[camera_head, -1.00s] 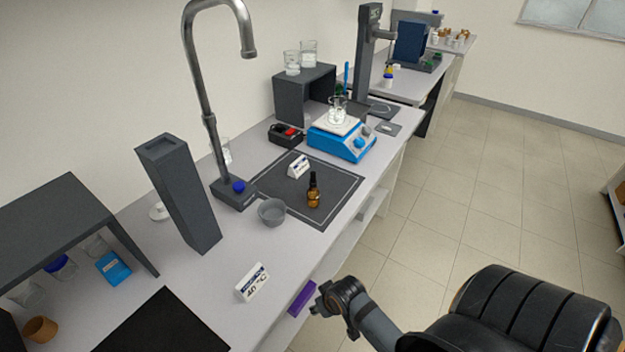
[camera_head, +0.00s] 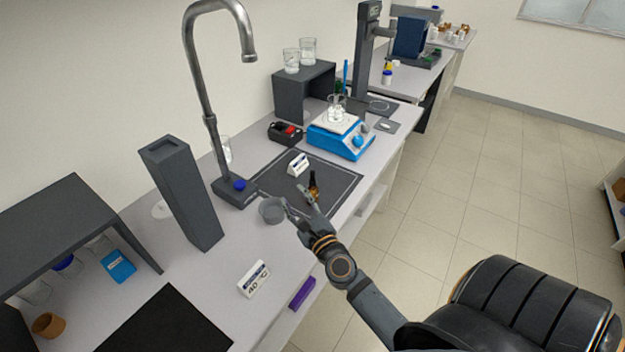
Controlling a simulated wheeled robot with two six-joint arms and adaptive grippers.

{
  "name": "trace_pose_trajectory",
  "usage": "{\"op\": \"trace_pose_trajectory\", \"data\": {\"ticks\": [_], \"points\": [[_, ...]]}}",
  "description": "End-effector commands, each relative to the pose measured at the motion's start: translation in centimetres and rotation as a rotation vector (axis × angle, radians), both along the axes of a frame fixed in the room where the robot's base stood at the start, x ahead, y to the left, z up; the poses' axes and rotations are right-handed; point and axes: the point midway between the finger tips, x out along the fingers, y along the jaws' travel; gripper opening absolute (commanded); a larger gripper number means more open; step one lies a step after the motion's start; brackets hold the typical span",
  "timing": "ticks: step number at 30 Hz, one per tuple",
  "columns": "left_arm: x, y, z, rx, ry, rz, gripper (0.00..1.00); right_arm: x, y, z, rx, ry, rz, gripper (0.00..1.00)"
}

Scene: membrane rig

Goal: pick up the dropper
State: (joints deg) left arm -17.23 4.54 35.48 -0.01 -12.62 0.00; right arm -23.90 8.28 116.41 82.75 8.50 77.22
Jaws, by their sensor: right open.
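The dropper is the black top of a small amber bottle (camera_head: 313,184) that stands upright on the dark mat (camera_head: 338,184). The bottle's lower part is hidden behind my right gripper (camera_head: 294,198). The gripper is open, with its fingers spread just in front of the bottle, between it and the grey bowl. I see nothing held in it. I cannot tell whether a finger touches the bottle. My left gripper is not in view.
A grey bowl (camera_head: 271,210) sits close to the left finger. A small white sign (camera_head: 298,163) stands behind the bottle. A blue hotplate (camera_head: 341,139) with beakers is farther back. A tall metal tap (camera_head: 213,130) rises at the left. A labelled white block (camera_head: 254,279) lies nearer.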

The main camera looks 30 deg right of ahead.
Motion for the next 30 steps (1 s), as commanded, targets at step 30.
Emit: {"op": "trace_pose_trajectory", "data": {"ticks": [30], "points": [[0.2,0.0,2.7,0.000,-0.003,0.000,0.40,6.5,-10.1,-2.4,0.478,-0.040,-0.290,0.40]]}}
